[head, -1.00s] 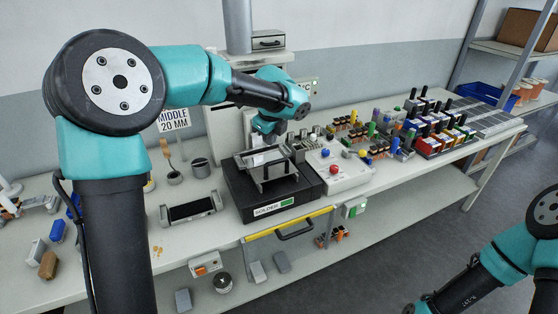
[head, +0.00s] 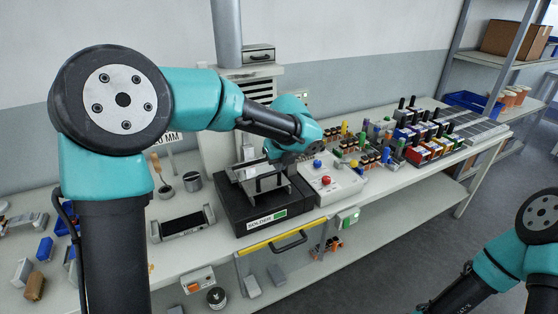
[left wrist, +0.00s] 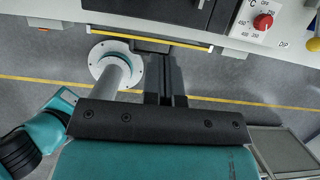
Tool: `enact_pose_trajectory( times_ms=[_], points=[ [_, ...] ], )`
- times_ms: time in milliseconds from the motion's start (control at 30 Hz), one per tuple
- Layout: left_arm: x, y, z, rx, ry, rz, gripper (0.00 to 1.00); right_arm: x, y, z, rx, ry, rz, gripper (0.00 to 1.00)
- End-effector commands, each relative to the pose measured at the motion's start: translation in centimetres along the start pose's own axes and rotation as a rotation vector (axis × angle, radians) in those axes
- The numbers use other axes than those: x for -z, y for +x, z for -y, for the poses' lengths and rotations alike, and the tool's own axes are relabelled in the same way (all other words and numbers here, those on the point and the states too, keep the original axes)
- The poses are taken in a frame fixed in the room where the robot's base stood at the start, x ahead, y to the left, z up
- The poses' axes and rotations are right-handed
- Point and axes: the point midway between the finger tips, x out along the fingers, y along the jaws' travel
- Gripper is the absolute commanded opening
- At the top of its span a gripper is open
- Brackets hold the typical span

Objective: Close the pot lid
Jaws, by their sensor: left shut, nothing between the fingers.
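The black solder pot unit (head: 240,211), labelled SOLDER, stands on the bench in the head view. A silver metal frame with a raised, tilted plate (head: 246,173) sits on top; I cannot tell exactly which part is the lid. My left arm reaches over the back right of the pot, and its wrist hides part of the metalwork. In the left wrist view my left gripper (left wrist: 166,62) is shut and empty, with its fingers seen against the floor and bench front. The pot's dark edge (left wrist: 190,8) shows at the top there. My right gripper is out of view.
A white control box (head: 335,184) with red and blue knobs stands right of the pot. A phone-like holder (head: 183,224) lies to the left. Colourful connectors and bins (head: 430,140) crowd the bench's right side.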

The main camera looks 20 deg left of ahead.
Motion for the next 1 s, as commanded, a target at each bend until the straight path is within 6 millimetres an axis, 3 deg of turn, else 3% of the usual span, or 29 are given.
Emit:
enact_pose_trajectory(
  times_ms=[400, 700, 1000],
  points=[
    [0.0, 7.3, -0.1, -0.004, -0.001, -0.003, 0.00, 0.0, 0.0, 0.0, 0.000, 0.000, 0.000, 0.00],
    [-3.2, 8.8, 0.0, 0.000, -0.003, 0.000, 0.00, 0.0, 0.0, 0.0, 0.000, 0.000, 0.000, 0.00],
    [-3.6, 9.0, 0.0, 0.000, -0.001, 0.000, 0.00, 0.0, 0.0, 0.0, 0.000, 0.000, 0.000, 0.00]
  ],
)
